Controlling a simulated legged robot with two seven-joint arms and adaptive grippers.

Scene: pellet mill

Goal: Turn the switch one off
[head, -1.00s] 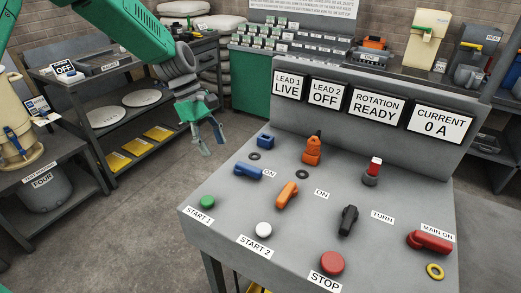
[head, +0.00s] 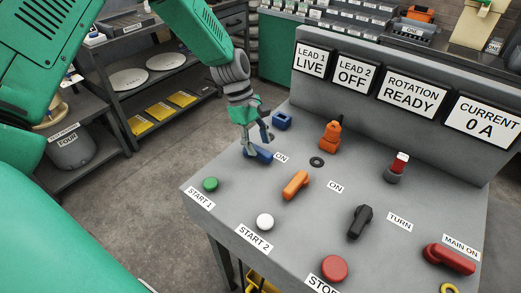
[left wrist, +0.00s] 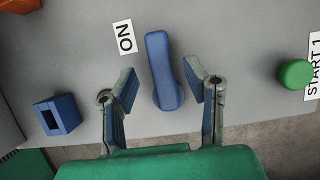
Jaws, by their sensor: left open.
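The blue switch handle (head: 259,153) is on the grey console (head: 225,200), with an ON label (head: 281,158) beside it. A display above reads LEAD 1 LIVE (head: 312,60). My left gripper (head: 257,143) is over the blue handle and partly hides it. In the left wrist view the blue handle (left wrist: 163,72) lies between the two open fingers (left wrist: 160,88), with a gap on each side. Its lower end is nearest my palm. My right gripper is not in view.
A blue block-like part (head: 282,121) stands behind the blue handle. An orange handle (head: 295,185), a green START 1 button (head: 210,184), a white START 2 button (head: 265,222) and a red STOP button (head: 333,268) are nearby. Shelves (head: 160,70) stand at the left.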

